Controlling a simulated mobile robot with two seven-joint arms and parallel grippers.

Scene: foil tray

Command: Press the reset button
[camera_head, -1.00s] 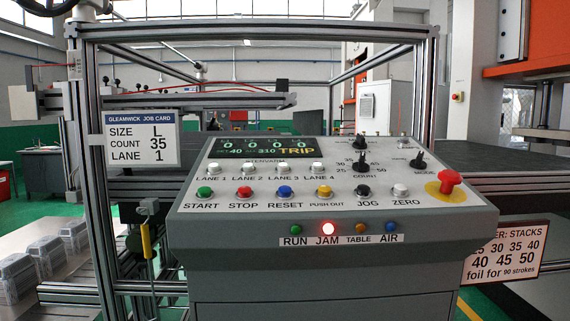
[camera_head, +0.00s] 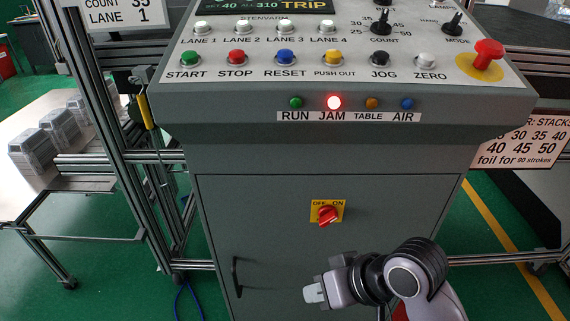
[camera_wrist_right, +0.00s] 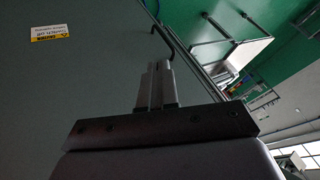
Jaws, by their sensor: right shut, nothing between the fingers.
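The blue reset button (camera_head: 285,57) sits on the sloped console panel (camera_head: 330,85), above its RESET label, between the red stop button (camera_head: 237,57) and the yellow push out button (camera_head: 332,56). My right gripper (camera_head: 314,293) is low in front of the cabinet door, well below the panel and apart from the button. Its fingers (camera_wrist_right: 157,78) show together and empty in the right wrist view, pointing toward the grey cabinet. The button is not in the right wrist view. My left gripper is not in view.
The JAM lamp (camera_head: 334,102) is lit red. A red rotary switch (camera_head: 327,214) on a yellow plate is on the cabinet front, above my right gripper. A red emergency stop (camera_head: 488,53) is at the panel's right. Foil trays (camera_head: 35,150) stand stacked at left.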

